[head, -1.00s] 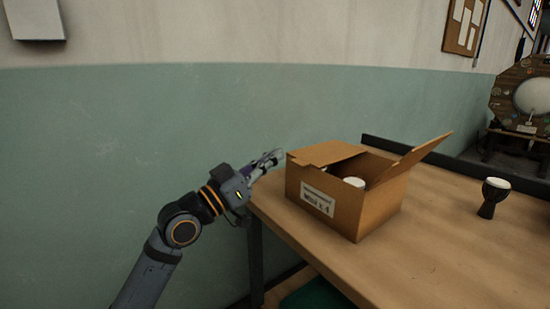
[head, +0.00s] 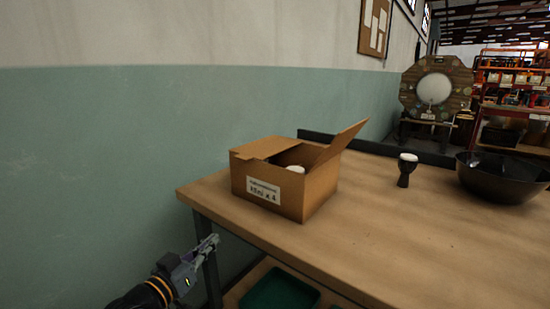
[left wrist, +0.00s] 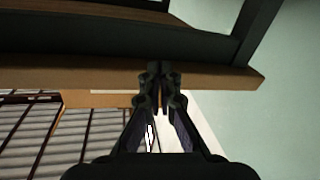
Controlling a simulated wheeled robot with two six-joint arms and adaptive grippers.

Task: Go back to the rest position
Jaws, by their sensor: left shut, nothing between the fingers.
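My left gripper (head: 208,243) is shut and empty. In the head view it is low at the left, beside the table's near left corner and below the tabletop. In the left wrist view its fingers (left wrist: 161,72) are together, with the table's edge across the picture beyond them. A cardboard box (head: 276,205) with open flaps stands on the wooden table (head: 400,245), and a white drum top (head: 295,169) shows inside it. A small dark goblet drum (head: 404,172) with a white head stands upright on the table. My right gripper is not in view.
A large black bowl (head: 500,180) stands at the table's right. A green bin (head: 280,290) is below the tabletop. A wall (head: 100,160) runs along the left. Behind are a round-faced wooden display (head: 437,100) and stocked shelves (head: 512,100). The table's near middle is clear.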

